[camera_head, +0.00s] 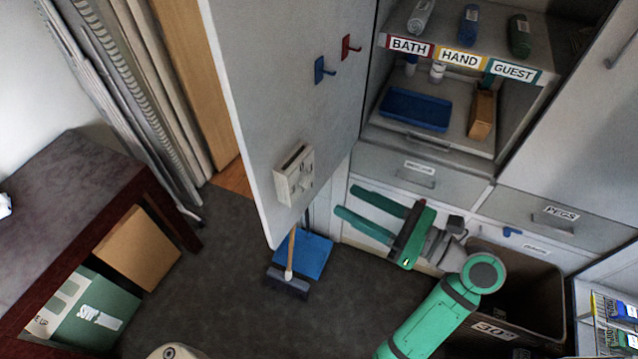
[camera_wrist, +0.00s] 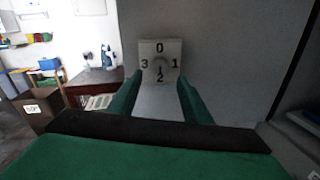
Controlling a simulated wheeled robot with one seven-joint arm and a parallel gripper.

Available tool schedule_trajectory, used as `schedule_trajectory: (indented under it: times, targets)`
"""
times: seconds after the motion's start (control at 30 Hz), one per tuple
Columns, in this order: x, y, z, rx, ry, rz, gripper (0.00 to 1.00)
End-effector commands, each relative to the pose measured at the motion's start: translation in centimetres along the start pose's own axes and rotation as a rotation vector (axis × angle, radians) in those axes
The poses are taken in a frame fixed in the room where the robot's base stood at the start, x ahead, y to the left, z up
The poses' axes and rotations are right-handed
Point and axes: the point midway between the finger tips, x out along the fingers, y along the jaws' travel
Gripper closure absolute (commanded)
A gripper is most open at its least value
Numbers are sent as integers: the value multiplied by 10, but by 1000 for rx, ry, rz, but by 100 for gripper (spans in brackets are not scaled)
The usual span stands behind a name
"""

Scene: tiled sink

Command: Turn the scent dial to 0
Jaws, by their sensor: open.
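The scent dial is on a small pale box (camera_head: 294,176) fixed to the inner face of the open cabinet door. In the wrist view the dial's face (camera_wrist: 150,48) is straight ahead, with 0 at the top, 1 right, 2 at the bottom and 3 left. The small knob (camera_wrist: 160,66) sits in the middle; a dark mark seems to point down toward 2, but it is too small to be sure. My gripper (camera_head: 349,201) is open and empty, its fingers pointing at the box from the right, apart from it. In the wrist view its fingertips (camera_wrist: 160,79) frame the dial's lower part.
The open door (camera_head: 270,70) carries blue and red hooks. Behind my gripper are drawers (camera_head: 560,213) and a dark bin (camera_head: 520,290). A blue dustpan (camera_head: 306,256) and brush (camera_head: 288,285) are below the door. A dark table (camera_head: 70,190) stands left.

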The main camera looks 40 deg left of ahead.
Motion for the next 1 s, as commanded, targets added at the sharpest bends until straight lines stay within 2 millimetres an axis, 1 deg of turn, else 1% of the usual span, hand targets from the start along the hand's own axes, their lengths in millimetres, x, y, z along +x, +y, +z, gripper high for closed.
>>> schedule_trajectory:
  times: [0.03,0.3,0.5,0.7,0.97,1.0]
  targets:
    - [8,1,0,0,1,2,55]
    - [56,0,0,-1,0,1,55]
    - [82,0,0,-1,0,0,55]
    - [92,0,-1,-1,0,-3,55]
    - [92,0,0,-1,0,-3,55]
    - [92,0,0,-1,0,-3,65]
